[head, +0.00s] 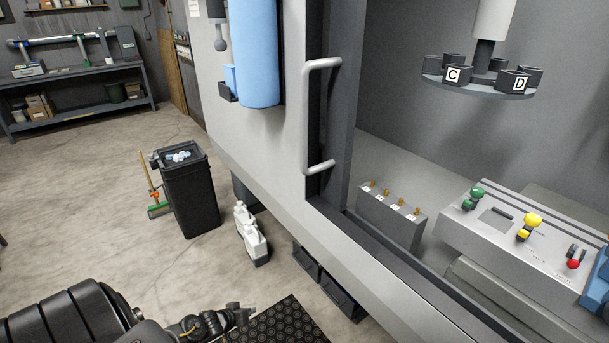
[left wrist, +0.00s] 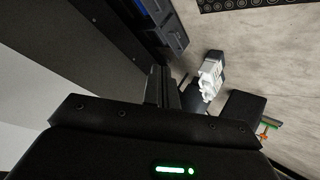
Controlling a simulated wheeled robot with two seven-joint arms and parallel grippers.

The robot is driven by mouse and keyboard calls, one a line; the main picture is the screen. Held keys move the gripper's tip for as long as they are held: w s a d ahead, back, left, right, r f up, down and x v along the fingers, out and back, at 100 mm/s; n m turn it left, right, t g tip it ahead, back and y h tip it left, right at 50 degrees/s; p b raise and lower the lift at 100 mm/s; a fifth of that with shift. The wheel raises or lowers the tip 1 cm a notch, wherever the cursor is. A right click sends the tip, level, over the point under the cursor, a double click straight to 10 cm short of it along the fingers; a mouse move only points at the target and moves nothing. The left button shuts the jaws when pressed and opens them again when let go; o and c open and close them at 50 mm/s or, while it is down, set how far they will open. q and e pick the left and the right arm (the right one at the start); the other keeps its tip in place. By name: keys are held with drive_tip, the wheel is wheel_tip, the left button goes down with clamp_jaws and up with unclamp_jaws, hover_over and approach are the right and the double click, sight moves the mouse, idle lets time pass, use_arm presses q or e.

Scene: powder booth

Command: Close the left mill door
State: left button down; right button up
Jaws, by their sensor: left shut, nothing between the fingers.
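The left mill door (head: 294,150) is a pale grey panel standing open at the left of the wide machine opening. Its grey bar handle (head: 306,115) stands upright near the panel's dark inner edge. My left gripper (head: 246,314) is low in the head view, below and left of the handle, well apart from it and touching nothing. In the left wrist view its dark fingers (left wrist: 160,88) are together and empty. My right gripper is out of view.
Inside the opening are a lettered tool carousel (head: 480,86), a grey block with brass pegs (head: 390,217) and a fixture with coloured knobs (head: 520,235). A black bin (head: 190,200), white jugs (head: 252,240) and a black mat (head: 285,325) are on the floor. A blue roll (head: 258,55) hangs beside the handle.

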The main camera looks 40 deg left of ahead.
sight(305, 165)
use_arm(q)
drive_tip(key=w+a+r+n+t+h+p, duration=0.15)
drive_tip(key=w+r, duration=0.35)
drive_tip(key=r, duration=0.5)
drive_tip(key=w+a+r+t+h, duration=0.15)
drive_tip(key=w+r, duration=0.25)
drive_tip(key=r, duration=0.6)
drive_tip(key=w+a+r+n+t+h+p, duration=0.15)
drive_tip(key=w+r, duration=0.35)
drive_tip(key=r, duration=0.6)
drive_tip(key=w+d+r+h, duration=0.1)
drive_tip(key=d+r+h, duration=0.15)
drive_tip(key=r, duration=0.75)
drive_tip(key=d+r+h, duration=0.2)
drive_tip(key=d+r, duration=0.2)
drive_tip(key=r, duration=0.5)
drive_tip(key=p+x, duration=0.1)
drive_tip(key=x, duration=0.3)
drive_tip(key=p+x, duration=0.2)
drive_tip(key=x, duration=0.3)
drive_tip(key=shift+w+r, duration=0.2)
drive_tip(key=shift+w, duration=0.25)
